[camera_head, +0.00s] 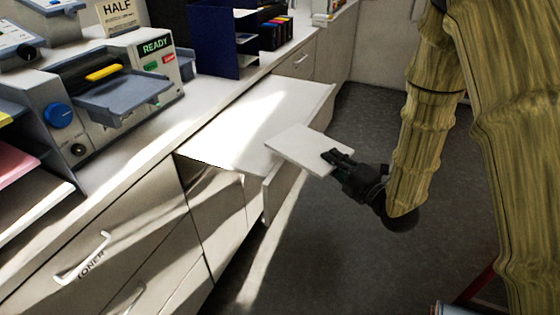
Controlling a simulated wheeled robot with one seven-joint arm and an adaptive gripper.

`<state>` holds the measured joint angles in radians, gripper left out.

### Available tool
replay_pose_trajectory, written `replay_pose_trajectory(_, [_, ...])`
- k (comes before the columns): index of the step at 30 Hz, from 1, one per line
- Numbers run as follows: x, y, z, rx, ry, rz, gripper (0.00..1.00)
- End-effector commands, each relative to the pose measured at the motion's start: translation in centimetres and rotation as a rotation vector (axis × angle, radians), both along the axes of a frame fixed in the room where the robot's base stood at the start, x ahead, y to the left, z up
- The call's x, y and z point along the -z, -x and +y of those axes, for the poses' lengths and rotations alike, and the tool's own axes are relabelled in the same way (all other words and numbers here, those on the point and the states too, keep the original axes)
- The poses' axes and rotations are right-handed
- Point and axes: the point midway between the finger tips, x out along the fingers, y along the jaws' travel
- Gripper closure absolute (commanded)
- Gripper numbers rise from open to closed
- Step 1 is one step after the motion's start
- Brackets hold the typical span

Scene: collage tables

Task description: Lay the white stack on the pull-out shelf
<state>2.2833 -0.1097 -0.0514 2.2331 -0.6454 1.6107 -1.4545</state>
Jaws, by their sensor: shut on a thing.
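The white stack (298,147) is a thin, flat, near-square slab. My gripper (335,158) is shut on its right corner, and the stack extends left from the fingers. The pull-out shelf (245,125) is a pale surface drawn out from the cabinet under the counter. The stack shows over the shelf's front right edge in the picture, and it looks close to level. I cannot tell from this one view whether it touches the shelf or hangs above it. The part of the stack between the fingers is hidden.
A grey machine (125,85) with a tray and a READY label stands on the counter at left. A dark blue divider (215,40) and ink bottles (275,33) stand farther back. The shelf top looks bare. Open grey floor (330,250) lies at right.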

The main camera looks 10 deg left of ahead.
Motion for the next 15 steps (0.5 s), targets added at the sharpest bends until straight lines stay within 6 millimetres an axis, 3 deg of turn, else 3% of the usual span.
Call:
replay_pose_trajectory(7, [-0.1,1.4,2.4,-0.259,-0.006,-0.009,1.0])
replay_pose_trajectory(15, [-0.4,4.0,3.5,-0.48,-0.009,-0.007,1.0])
